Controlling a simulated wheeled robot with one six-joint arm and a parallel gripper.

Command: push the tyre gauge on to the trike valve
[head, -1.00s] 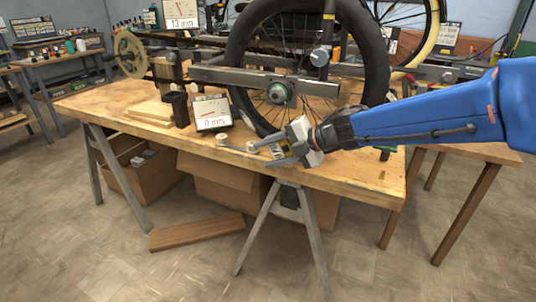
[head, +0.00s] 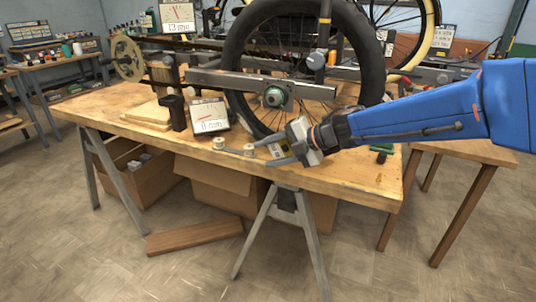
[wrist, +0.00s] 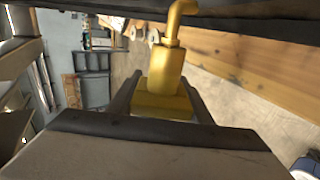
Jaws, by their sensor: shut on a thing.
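My gripper (head: 276,157) is shut on the yellow tyre gauge (wrist: 166,70), which stands between the two dark fingers in the wrist view. The gauge has a block-like base, a round body and a bent nozzle at the top. The nozzle is close to a dark band across the top of that view, probably the tyre; I cannot tell whether they touch. In the head view, my gripper is low in front of the trike wheel's black tyre (head: 238,62), over the bench's front edge. I cannot make out the valve in either view.
The wooden bench (head: 345,176) carries a grey frame bar (head: 215,78) across the wheel. Small spools (head: 219,143) and a dial display (head: 209,115) stand left of my gripper. A green item (head: 381,150) lies to the right. Open floor lies in front.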

